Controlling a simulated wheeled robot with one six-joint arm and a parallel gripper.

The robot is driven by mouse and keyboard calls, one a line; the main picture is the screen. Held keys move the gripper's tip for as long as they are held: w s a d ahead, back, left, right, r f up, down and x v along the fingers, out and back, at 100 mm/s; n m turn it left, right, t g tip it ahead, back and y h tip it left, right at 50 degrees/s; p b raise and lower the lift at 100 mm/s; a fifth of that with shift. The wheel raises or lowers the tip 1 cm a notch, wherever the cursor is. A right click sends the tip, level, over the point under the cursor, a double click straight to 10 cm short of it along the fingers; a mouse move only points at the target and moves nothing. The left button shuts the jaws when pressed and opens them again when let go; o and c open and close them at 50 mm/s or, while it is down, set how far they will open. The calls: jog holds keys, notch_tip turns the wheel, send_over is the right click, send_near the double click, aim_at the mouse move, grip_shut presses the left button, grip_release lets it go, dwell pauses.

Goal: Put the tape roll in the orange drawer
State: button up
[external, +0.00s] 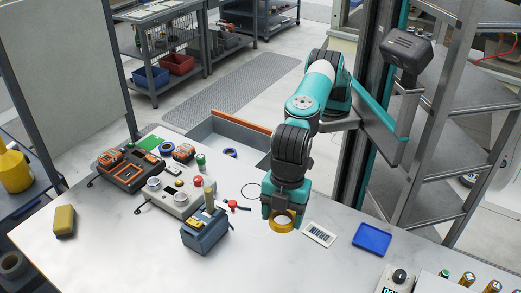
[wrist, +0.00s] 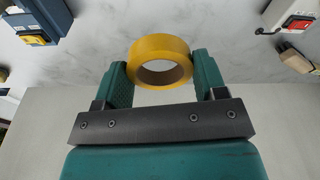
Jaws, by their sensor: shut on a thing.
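The yellow tape roll (external: 281,222) is held in my gripper (external: 282,219) above the white table. In the wrist view the tape roll (wrist: 160,62) sits between the two teal fingers of my gripper (wrist: 160,72), which touch its sides. The orange-fronted drawer (external: 241,122) stands open behind the table, left of my arm in the external view. A blue ring-shaped thing (external: 230,152) lies inside it. Part of the drawer is hidden by the table edge and my arm.
A blue-grey tool holder (external: 205,236), a grey device with knobs (external: 178,195) and a black charger with orange parts (external: 130,170) stand on the table's left. A blue tray (external: 371,239) and a labelled card (external: 319,234) lie right of my gripper. The front middle is clear.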

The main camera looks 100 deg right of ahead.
notch_tip(320, 180, up, 6)
jog(key=w+d+m+b, duration=0.3)
jog(key=w+d+m, duration=0.1)
jog(key=w+d, duration=1)
jog(key=w+d+m+h+b, duration=0.1)
jog(key=w+d+m, duration=0.25)
jog(key=d, duration=0.85)
jog(key=w+d+m+b, duration=0.2)
jog(key=w+d, duration=0.2)
jog(key=d, duration=0.8)
jog(key=m+h+b, duration=0.2)
jog(key=m+b, duration=0.3)
jog(key=m, duration=0.6)
send_over(213, 146)
jog(key=f, duration=2)
jog(key=f+b, duration=0.1)
jog(key=f, duration=2)
jog(key=shift+s+a+f, duration=0.1)
jog(key=shift+a+f, duration=0.05)
jog(key=shift+a, duration=0.05)
